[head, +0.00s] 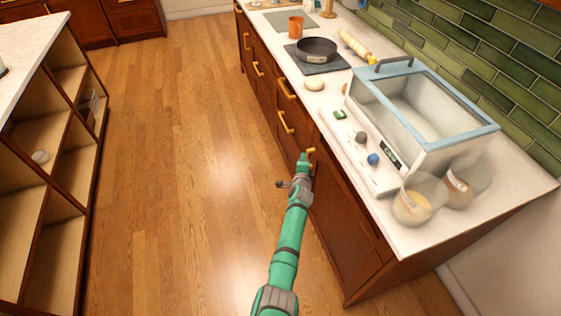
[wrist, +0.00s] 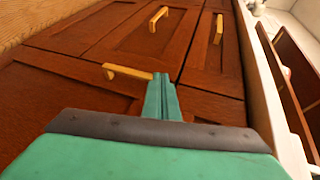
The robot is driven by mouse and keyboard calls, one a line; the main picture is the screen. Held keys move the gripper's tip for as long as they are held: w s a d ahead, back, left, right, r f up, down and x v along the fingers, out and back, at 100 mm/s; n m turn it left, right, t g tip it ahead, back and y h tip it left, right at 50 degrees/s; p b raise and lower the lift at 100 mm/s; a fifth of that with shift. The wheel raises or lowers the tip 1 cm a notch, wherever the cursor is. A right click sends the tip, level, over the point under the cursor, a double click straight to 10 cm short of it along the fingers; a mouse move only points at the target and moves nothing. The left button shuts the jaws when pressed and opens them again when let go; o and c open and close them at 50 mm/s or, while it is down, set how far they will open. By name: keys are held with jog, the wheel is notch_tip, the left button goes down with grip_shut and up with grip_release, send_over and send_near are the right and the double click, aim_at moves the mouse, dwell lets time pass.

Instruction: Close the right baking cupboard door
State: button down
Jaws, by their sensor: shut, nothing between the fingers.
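The right baking cupboard door (head: 345,225) is the brown wooden panel under the near end of the counter. It also shows in the wrist view (wrist: 60,105), where it looks about flush with the neighbouring fronts and I see no clear gap. Its yellow handle (wrist: 127,72) is at its top corner and also shows in the head view (head: 311,153). My gripper (head: 303,158) is shut and empty, its tips close beside the handle. In the wrist view the fingertips (wrist: 162,82) are just right of the handle; I cannot tell whether they touch the door.
The white counter (head: 400,225) overhangs the cupboards and carries a glass-topped oven (head: 425,105), jars (head: 412,205), a pan (head: 316,48) and a rolling pin (head: 355,45). An open shelf unit (head: 60,170) stands at left. The wooden floor (head: 180,160) between is clear.

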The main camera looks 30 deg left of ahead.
jog(key=s+a+r, duration=0.2)
jog(key=s+a, duration=0.4)
jog(key=s+d+f+n+t+h, duration=0.1)
jog(key=s+d+f+n, duration=0.15)
jog(key=d, duration=0.65)
jog(key=s+d+f+n+h, duration=0.1)
jog(key=s+d, duration=0.3)
jog(key=d, duration=0.6)
jog(key=s+d+r+n+h, duration=0.1)
jog(key=s+d+n, duration=0.2)
jog(key=s+d, duration=0.7)
jog(key=s+d+n, duration=0.4)
jog(key=s+d, duration=0.2)
jog(key=s, duration=0.8)
jog(key=s+a+r+n+h, duration=0.1)
jog(key=s+r+n, duration=0.1)
jog(key=s+r, duration=0.6)
jog(key=s+a+r+n, duration=0.1)
jog(key=s+a+r, duration=0.1)
jog(key=s+r, duration=0.7)
jog(key=s, duration=0.8)
jog(key=shift+s+a+n+t+h, duration=0.3)
jog(key=shift+n+h, duration=0.05)
jog(key=shift+h, duration=0.05)
